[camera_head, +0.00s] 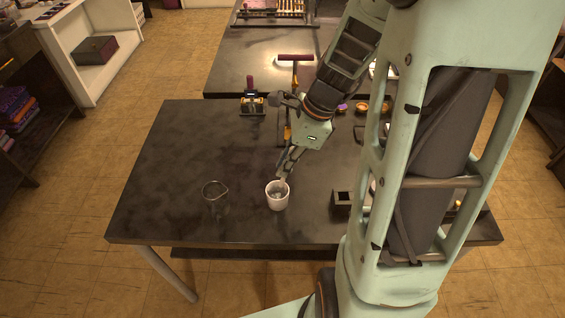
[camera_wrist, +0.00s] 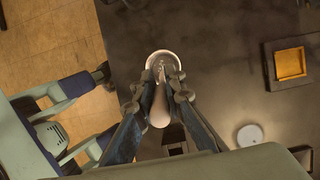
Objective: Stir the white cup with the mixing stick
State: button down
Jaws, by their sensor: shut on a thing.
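The white cup (camera_head: 277,200) stands upright near the front middle of the dark table in the head view. Its rim (camera_wrist: 150,64) shows past my fingertips in the wrist view. My gripper (camera_head: 286,170) is just above the cup, pointing down at it. In the wrist view my gripper (camera_wrist: 160,88) is shut on the mixing stick (camera_wrist: 159,108), whose pale, thick end faces the camera. The thin end of the stick reaches over the cup's opening and seems to be inside it. How deep it goes, and the contents of the cup, I cannot tell.
A clear glass beaker (camera_head: 215,195) stands left of the cup, a short gap away. A dark square tray with an orange inside (camera_wrist: 291,64) and a round white thing (camera_wrist: 250,134) lie to the right. The table's left part is clear.

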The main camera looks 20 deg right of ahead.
jog(key=shift+d+b+x, duration=0.15)
jog(key=shift+b+x, duration=0.55)
jog(key=shift+x, duration=0.4)
jog(key=shift+d+b+x, duration=0.2)
jog(key=shift+b+x, duration=0.45)
jog(key=shift+x, duration=0.5)
jog(key=shift+d+b+x, duration=0.15)
jog(key=shift+b+x, duration=0.55)
jog(key=shift+x, duration=0.4)
jog(key=shift+s+f, duration=0.15)
jog(key=shift+s, duration=0.05)
